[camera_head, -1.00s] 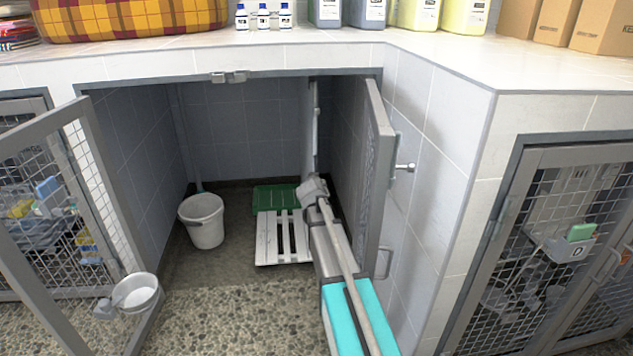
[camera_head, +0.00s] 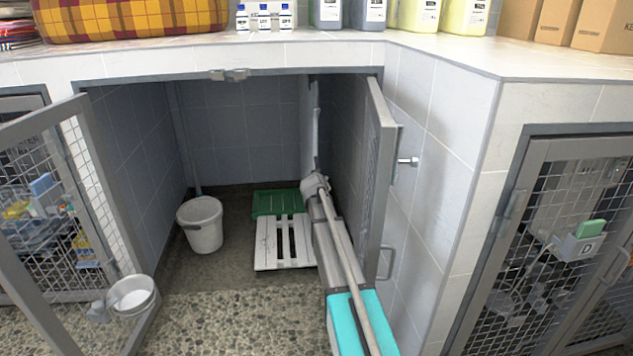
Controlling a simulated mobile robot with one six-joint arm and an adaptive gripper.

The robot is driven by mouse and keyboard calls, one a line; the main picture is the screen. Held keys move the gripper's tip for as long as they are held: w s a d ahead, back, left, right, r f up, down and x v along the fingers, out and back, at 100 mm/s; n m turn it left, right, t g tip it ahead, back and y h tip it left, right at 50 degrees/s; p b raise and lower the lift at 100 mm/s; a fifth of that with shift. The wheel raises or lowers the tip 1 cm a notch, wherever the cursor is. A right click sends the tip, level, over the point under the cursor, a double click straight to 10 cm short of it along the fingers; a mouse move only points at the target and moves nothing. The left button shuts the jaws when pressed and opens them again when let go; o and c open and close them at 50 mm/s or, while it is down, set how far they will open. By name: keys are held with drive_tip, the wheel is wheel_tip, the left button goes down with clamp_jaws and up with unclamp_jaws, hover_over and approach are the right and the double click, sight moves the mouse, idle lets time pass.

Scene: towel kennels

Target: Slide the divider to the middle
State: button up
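The open kennel has a grey tiled interior. A thin grey panel seen nearly edge-on, which looks like the divider (camera_head: 317,125), stands upright at the right side inside it, close to the right wall. My arm reaches in from the bottom right. Its grey end, where my gripper (camera_head: 315,186) is, sits at the foot of the visible part of this panel. The fingers are too small and hidden to make out, and I cannot tell whether they touch the panel. The panel's lower part is hidden behind my arm.
A white slatted board (camera_head: 284,243) and a green crate (camera_head: 275,203) lie on the kennel floor, with a white bucket (camera_head: 203,226) to the left. Mesh doors stand open at left (camera_head: 98,190) and right (camera_head: 379,170). A metal bowl (camera_head: 132,294) hangs on the left door.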

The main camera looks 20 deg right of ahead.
clamp_jaws()
idle(0.5)
